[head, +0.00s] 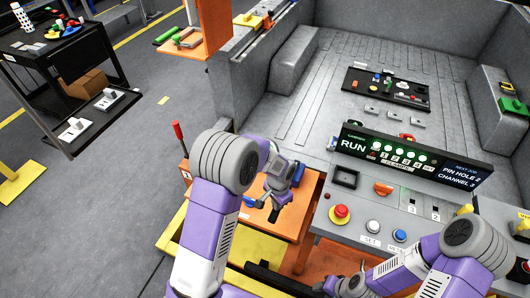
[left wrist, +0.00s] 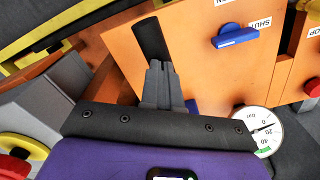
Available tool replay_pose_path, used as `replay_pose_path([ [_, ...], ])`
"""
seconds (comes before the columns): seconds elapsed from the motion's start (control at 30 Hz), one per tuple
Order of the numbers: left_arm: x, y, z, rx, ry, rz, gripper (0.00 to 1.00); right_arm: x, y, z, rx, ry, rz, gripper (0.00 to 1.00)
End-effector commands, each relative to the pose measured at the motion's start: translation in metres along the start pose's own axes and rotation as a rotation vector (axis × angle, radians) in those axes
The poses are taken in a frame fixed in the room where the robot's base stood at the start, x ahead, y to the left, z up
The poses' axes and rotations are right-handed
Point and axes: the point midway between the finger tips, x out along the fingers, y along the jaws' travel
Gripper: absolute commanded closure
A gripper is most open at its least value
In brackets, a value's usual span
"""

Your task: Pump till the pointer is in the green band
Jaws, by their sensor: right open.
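The pressure gauge (left wrist: 262,130) is a white dial marked "bar" at the lower right of the left wrist view. Its green band (left wrist: 264,150) is at the bottom of the dial. The dark pointer lies near the dial's middle, toward the numbers and apart from the green band. A black pump handle (left wrist: 150,38) stands in front of the orange panel. My left gripper (left wrist: 158,72) appears shut on it, the fingers hiding its lower part. In the head view my left gripper (head: 270,203) is above the orange bench. My right gripper (head: 342,286) is open and empty, low in the picture.
A blue handle labelled SHUT (left wrist: 236,36) is on the orange panel. A console (head: 370,215) with a red button (head: 341,212) and a RUN display (head: 410,158) stands at right. A red lever (head: 179,137) rises left of my left arm.

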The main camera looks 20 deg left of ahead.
Motion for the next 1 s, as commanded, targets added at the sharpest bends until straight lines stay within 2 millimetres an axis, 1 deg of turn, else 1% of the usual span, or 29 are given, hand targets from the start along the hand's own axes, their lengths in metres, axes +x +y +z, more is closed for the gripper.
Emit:
replay_pose_path([
  [0.03, -0.012, -0.002, -0.001, -0.001, 0.001, -0.001, 1.0, -0.009, -0.004, 0.0, 0.0, 0.0, 0.0, 0.57],
  [0.2, -0.032, -0.004, -0.004, -0.002, 0.002, -0.001, 1.0, -0.024, -0.009, 0.001, 0.0, 0.001, 0.0, 0.57],
  [0.8, -0.103, -0.009, -0.015, -0.001, -0.001, 0.0, 1.0, -0.073, -0.027, 0.003, 0.0, 0.0, 0.0, 0.57],
  [0.9, -0.113, -0.011, -0.017, -0.001, 0.0, -0.001, 1.0, -0.08, -0.03, 0.003, 0.0, 0.0, 0.0, 0.57],
  [1.0, -0.119, -0.011, -0.017, -0.001, -0.001, 0.0, 1.0, -0.083, -0.031, 0.004, 0.0, 0.0, 0.0, 0.57],
])
